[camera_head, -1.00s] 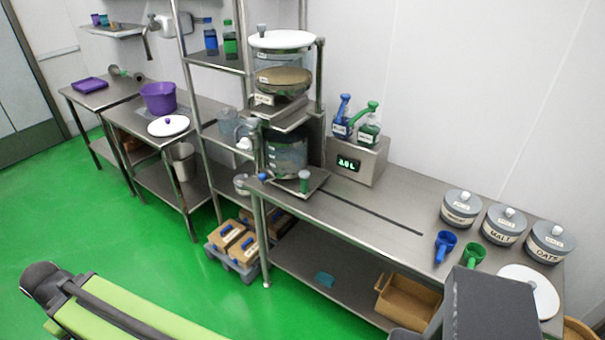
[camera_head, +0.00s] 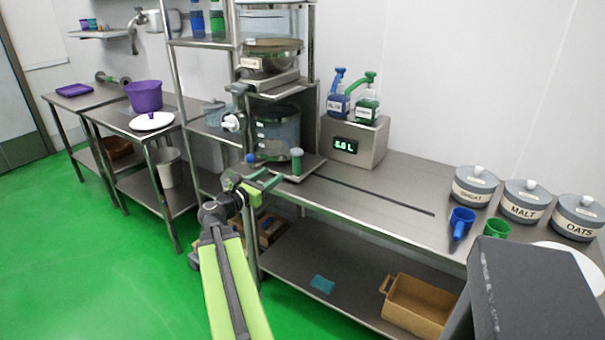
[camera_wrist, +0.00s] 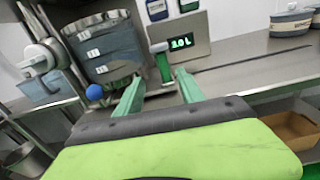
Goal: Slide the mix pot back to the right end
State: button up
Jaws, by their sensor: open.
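The mix pot (camera_head: 277,136) is a clear graduated vessel under the tap at the left end of the long bench. It stands on a flat metal plate that carries a green upright handle (camera_head: 296,162) and a blue knob (camera_head: 250,158). The pot (camera_wrist: 103,52) also shows at upper left in the wrist view. My gripper (camera_head: 260,182) is open and empty, just in front of the plate. In the wrist view its two green fingers (camera_wrist: 158,90) point at the green handle (camera_wrist: 161,65), which appears between them and slightly beyond. Contact cannot be told.
A dark slot (camera_head: 375,194) runs right along the bench from the plate. A dosing box (camera_head: 352,150) with a lit display and two pump bottles stands behind. Lidded grain tubs (camera_head: 524,202) and blue and green scoops (camera_head: 461,222) occupy the right end. The bench between is clear.

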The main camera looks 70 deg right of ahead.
aim_at(302, 154)
jog(key=x, duration=1.8)
jog(key=shift+s+r, duration=0.2)
jog(key=shift+r, duration=0.2)
jog(key=shift+a, duration=0.1)
grip_shut()
